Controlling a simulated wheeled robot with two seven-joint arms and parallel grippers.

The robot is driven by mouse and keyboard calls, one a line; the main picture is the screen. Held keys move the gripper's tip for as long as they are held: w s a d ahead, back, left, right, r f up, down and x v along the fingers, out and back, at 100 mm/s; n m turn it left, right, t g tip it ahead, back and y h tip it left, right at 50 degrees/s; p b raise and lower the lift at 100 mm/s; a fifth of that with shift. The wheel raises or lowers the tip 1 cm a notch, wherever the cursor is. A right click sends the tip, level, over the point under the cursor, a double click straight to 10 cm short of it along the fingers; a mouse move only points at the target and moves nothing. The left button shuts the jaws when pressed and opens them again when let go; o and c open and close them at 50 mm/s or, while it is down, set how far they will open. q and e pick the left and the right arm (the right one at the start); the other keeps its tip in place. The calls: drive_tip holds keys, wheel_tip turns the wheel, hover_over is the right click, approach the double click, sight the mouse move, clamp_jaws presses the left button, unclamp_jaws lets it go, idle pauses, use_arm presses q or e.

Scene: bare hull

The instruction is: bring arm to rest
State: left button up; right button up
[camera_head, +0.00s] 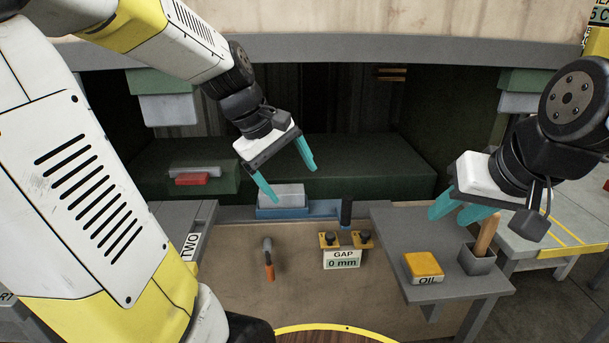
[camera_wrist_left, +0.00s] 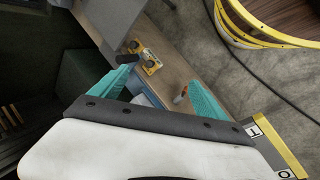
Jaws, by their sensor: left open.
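My left gripper (camera_head: 286,168) is open and empty, with its teal fingers spread, in the air in front of the dark green block behind the bench. In the left wrist view its two teal fingers (camera_wrist_left: 150,92) stand apart with the bench between them. My right gripper (camera_head: 462,212) hangs above the right grey shelf at the right of the head view. Its teal fingers overlap in the picture, so I cannot tell its opening. No held thing shows in it.
A grey block on a blue base (camera_head: 283,207) sits below my left gripper. The right shelf (camera_head: 410,228) holds a yellow oil pad (camera_head: 423,266) and a grey cup (camera_head: 477,261).

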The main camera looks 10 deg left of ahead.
use_arm(q)
drive_tip(key=shift+s+r, duration=0.1)
drive_tip(key=shift+s, duration=0.05)
drive_tip(key=s+r+m+t+y, duration=0.1)
drive_tip(key=s+r+m+t, duration=0.1)
drive_tip(key=s+m, duration=0.8)
drive_tip(key=shift+s+d+r+t+y, duration=0.2)
drive_tip(key=shift+d+r+t+y, duration=0.1)
drive_tip(key=shift+d+t+y, duration=0.15)
